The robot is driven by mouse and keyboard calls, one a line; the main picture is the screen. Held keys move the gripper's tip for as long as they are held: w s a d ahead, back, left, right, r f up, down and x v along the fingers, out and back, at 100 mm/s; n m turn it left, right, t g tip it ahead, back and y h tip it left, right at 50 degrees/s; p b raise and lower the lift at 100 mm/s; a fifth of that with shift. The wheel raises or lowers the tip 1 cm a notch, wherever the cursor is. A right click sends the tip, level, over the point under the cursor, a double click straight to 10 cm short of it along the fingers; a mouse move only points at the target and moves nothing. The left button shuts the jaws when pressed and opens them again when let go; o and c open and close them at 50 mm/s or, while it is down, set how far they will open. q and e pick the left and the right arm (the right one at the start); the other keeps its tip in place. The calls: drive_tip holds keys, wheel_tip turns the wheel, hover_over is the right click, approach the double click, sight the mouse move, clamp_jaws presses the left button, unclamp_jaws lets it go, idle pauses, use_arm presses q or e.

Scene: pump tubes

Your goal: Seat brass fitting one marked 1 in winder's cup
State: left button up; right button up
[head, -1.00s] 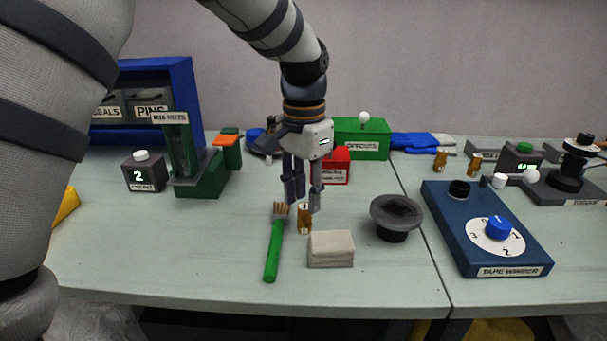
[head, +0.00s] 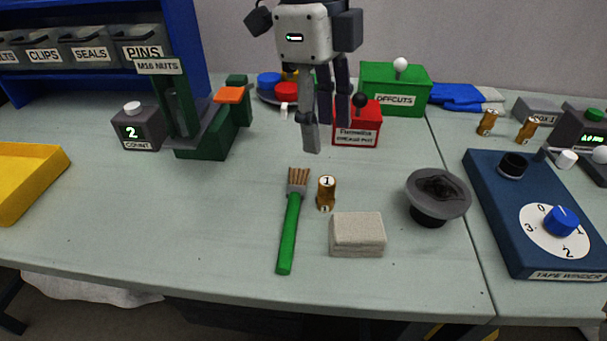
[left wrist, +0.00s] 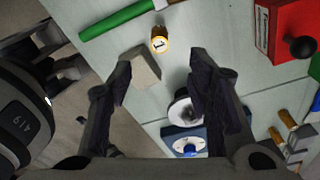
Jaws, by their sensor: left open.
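The brass fitting marked 1 (head: 326,194) stands upright on the table between the green-handled brush and the beige block. It also shows in the left wrist view (left wrist: 159,44), number up, past the fingertips. My left gripper (head: 325,136) is open and empty, pointing down above and behind the fitting, apart from it. In the left wrist view its two fingers (left wrist: 161,64) are spread wide. The blue tape winder (head: 530,215) is at the right, with a black cup (head: 513,166) at its back left and a blue dial. The cup looks empty. My right gripper does not show.
The brush (head: 289,230) and beige block (head: 357,233) flank the fitting. A grey dish on a black foot (head: 438,195) stands between block and winder. A red box (head: 357,125) is behind the gripper. Two more brass fittings (head: 487,123) (head: 526,130) stand behind the winder.

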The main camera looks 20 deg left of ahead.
sight(327, 181)
use_arm(q)
drive_tip(key=f, duration=0.3)
drive_tip(key=d+f, duration=0.1)
drive_tip(key=f, duration=0.6)
drive_tip(key=shift+d+f, duration=0.15)
drive_tip(key=shift+f, duration=0.2)
drive_tip(key=shift+s, duration=0.1)
drive_tip(key=shift+c, duration=0.5)
drive_tip(key=shift+r, duration=0.1)
clamp_jaws()
